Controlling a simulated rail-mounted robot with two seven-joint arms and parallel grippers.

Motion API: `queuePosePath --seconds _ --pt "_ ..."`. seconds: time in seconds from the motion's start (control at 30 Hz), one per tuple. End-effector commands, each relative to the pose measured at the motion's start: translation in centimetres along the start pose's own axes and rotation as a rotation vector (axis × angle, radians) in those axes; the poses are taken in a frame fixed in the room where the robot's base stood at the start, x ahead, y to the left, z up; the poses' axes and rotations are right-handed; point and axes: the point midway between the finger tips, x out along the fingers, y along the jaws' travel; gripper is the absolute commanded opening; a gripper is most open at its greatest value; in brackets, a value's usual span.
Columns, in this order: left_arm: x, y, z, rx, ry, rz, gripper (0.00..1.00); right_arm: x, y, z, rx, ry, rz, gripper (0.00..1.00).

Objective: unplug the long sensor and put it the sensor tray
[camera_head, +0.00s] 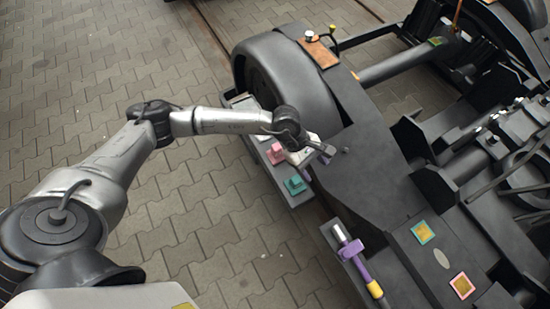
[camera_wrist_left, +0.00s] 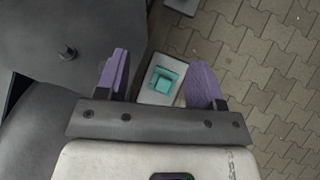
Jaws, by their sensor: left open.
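My left gripper (camera_head: 312,163) is open and empty beside the bogie frame, over the end of a grey tray (camera_head: 301,201). In the left wrist view its purple-padded fingers (camera_wrist_left: 160,76) stand apart, with a teal block (camera_wrist_left: 164,80) visible between them, below. The teal block (camera_head: 295,185) and a pink block (camera_head: 275,153) stand on that tray. I cannot tell for sure which item is the long sensor. My right gripper is not in view.
The dark bogie (camera_head: 375,180) with its wheel (camera_head: 285,75) fills the right side. An orange plate (camera_head: 318,51) with small knobs sits on top. A small peg (camera_head: 346,150) stands up near my gripper. Paving (camera_head: 200,225) is open on the left.

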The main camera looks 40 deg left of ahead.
Motion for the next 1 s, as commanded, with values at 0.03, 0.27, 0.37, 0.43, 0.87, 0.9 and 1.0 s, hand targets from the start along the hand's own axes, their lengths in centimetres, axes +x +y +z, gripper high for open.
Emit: queuePosePath --seconds 0.03,0.27,0.37,0.43,0.87,0.9,1.0 --pt "1.1 0.1 -3.9 0.04 0.099 -0.02 0.62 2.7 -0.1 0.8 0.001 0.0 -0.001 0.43" --pt "-0.4 0.6 -13.7 0.148 0.445 -0.123 0.62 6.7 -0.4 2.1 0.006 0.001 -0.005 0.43" --pt "-1.4 0.7 -16.3 0.166 0.542 -0.159 0.62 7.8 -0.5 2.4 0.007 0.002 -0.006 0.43" --pt "-2.0 0.7 -17.6 0.173 0.592 -0.178 0.62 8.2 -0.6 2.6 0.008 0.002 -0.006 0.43" --pt "-3.1 0.7 -19.2 0.18 0.665 -0.207 0.62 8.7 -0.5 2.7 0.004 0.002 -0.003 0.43" --pt "-3.1 0.7 -19.2 0.18 0.664 -0.207 0.62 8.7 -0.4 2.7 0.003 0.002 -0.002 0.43" --pt "-3.0 0.7 -19.2 0.18 0.663 -0.207 0.62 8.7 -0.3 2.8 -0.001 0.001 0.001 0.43"
